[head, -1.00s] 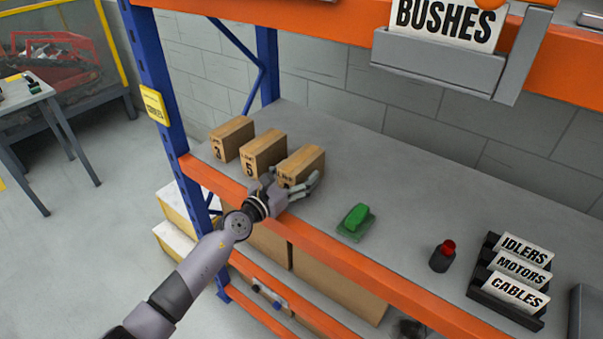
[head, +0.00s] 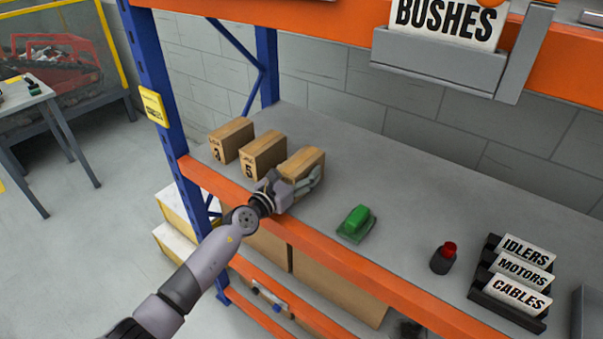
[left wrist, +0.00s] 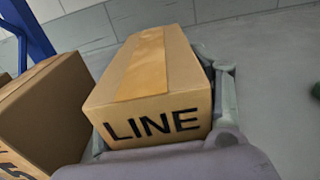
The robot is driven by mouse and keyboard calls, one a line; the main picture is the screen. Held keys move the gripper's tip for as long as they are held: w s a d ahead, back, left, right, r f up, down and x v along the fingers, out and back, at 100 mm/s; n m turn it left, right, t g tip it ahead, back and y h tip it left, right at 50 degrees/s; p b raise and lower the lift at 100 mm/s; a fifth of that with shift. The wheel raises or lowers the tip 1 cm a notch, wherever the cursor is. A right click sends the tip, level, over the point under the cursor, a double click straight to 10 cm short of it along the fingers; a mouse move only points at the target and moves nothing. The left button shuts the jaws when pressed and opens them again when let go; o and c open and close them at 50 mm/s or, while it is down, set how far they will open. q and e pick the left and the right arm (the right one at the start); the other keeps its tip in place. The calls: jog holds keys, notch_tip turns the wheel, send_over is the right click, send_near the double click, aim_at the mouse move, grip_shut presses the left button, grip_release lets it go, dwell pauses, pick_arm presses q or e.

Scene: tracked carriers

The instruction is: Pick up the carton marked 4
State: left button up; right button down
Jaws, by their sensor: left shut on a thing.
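Three brown cartons stand in a row on the grey shelf. The left one (head: 231,139) bears a digit that looks like 3, and the middle one (head: 263,155) is marked 5. My left gripper (head: 303,186) is shut on the right-hand carton (head: 303,160), with fingers along its sides. In the left wrist view this carton (left wrist: 155,82) shows LINE on its front; its number is hidden behind my gripper (left wrist: 160,135). The middle carton (left wrist: 40,115) is close on its left there. I cannot tell whether the held carton is clear of the shelf. My right gripper is out of view.
A green block-like item (head: 356,222) lies right of the cartons. A dark bottle with a red cap (head: 443,257) and a black rack of labelled cards (head: 507,312) stand further right. A blue upright (head: 165,120) and an orange front beam (head: 335,256) bound the shelf.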

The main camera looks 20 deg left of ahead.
pick_arm(q)
jog(key=c, duration=0.6)
jog(key=shift+r, duration=0.1)
jog(key=shift+c, duration=0.8)
